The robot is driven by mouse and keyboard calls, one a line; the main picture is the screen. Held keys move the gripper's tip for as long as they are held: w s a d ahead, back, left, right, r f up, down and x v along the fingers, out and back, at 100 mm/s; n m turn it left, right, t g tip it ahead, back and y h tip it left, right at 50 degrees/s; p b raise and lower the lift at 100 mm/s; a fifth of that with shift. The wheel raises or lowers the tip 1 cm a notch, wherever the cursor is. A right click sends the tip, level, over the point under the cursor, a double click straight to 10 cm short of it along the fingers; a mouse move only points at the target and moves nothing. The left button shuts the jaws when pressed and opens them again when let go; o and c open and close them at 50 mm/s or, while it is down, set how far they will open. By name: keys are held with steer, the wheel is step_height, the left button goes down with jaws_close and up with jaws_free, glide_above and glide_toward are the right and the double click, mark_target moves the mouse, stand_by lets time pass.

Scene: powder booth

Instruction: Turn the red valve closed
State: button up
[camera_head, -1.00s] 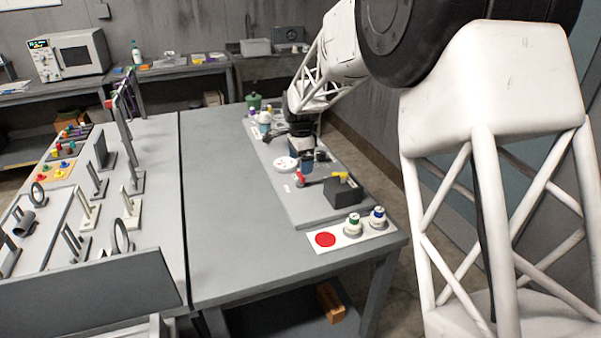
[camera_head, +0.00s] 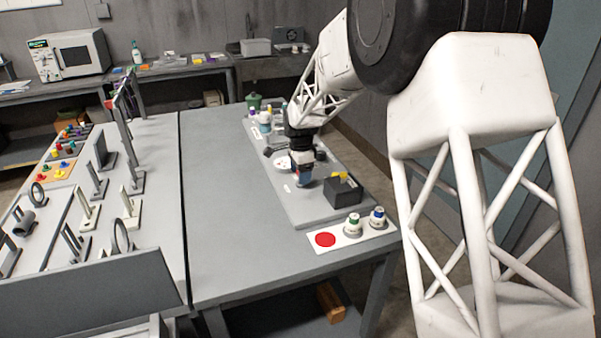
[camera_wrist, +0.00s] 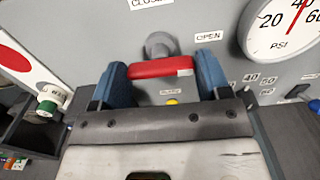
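The red valve handle (camera_wrist: 160,67) shows in the wrist view as a short red bar in front of a round grey stem (camera_wrist: 160,44). It lies crosswise between the two blue fingers of my gripper (camera_wrist: 162,63). The fingers are wide apart, and the bar spans the gap; I cannot tell whether its ends touch them. An "OPEN" label (camera_wrist: 209,36) is at the right, and a partly cut-off "CLOSED" label (camera_wrist: 150,3) is at the top. In the head view my gripper (camera_head: 303,181) is low over the grey panel (camera_head: 309,209) and mostly hides the valve.
A white PSI gauge (camera_wrist: 290,30) is close to the right of the fingers. A black box (camera_head: 343,190) with yellow parts stands beside my gripper. A white card with a red disc (camera_head: 325,239) and two capped jars (camera_head: 353,224) are near the table's front edge.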

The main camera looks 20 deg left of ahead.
steer(key=c, duration=0.3)
steer(key=shift+c, duration=0.2)
steer(key=shift+r+n, duration=0.1)
steer(key=shift+n, duration=0.3)
steer(key=n, duration=0.3)
steer(key=shift+n, duration=0.3)
steer(key=n, duration=1.3)
steer(key=shift+n, duration=0.4)
